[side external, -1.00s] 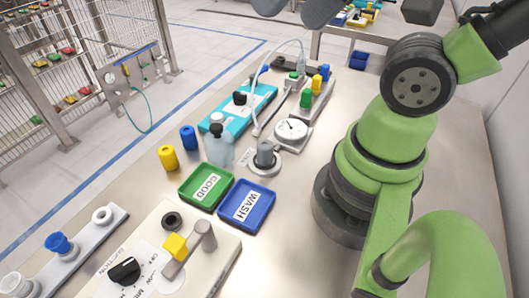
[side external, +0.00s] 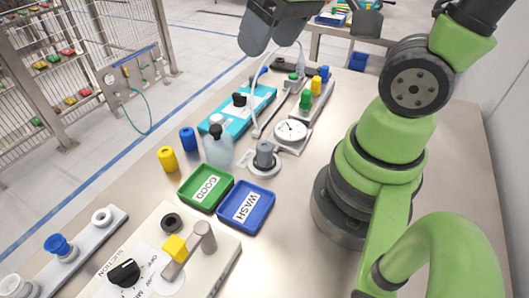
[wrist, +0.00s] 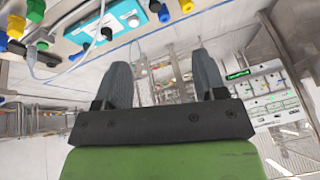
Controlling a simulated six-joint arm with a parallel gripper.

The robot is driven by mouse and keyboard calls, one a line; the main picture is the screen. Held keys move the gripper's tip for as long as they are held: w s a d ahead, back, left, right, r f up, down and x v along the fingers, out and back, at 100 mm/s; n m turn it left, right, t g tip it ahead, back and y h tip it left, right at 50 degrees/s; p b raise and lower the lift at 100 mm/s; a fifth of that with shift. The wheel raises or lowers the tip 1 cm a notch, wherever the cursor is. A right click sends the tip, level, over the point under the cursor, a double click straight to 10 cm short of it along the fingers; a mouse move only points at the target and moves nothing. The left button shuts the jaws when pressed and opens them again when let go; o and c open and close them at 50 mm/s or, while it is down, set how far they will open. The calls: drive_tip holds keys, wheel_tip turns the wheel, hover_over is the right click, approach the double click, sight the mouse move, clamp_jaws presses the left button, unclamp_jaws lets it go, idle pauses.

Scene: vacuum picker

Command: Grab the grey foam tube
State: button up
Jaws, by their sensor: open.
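A short grey cylinder (side external: 264,155) stands upright on a white round base (side external: 263,168) mid-table in the side view. It is the only thing there resembling the grey foam tube, but I cannot tell its material. My gripper (side external: 269,44) is high above the far part of the table, beyond the cylinder and well apart from it. Its two grey fingers are spread, with nothing between them. The wrist view shows the open gripper (wrist: 162,78) too. I cannot make out the grey cylinder in that view.
A clear bottle (side external: 218,146), a dial gauge (side external: 291,131) and a teal unit (side external: 262,98) surround the cylinder. Yellow (side external: 167,158) and blue (side external: 188,138) cylinders stand left. Green (side external: 188,196) and blue (side external: 264,225) trays lie nearer. A thin hose arches over the teal unit.

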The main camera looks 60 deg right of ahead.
wheel_tip(320, 180, down, 8)
drive_tip(key=w+d+n+g, duration=0.2)
drive_tip(key=n+g, duration=0.1)
drive_tip(key=n+g+h, duration=0.1)
drive_tip(key=n+g, duration=0.1)
hover_over(266, 145)
wheel_tip(266, 145, down, 6)
drive_tip(key=shift+d+f, duration=0.1)
drive_tip(key=shift+d, duration=0.05)
wheel_tip(266, 145, down, 5)
drive_tip(key=shift+r, duration=0.1)
drive_tip(key=shift+a+f, duration=0.2)
drive_tip(key=shift+f, duration=2.45)
drive_tip(key=c, duration=1)
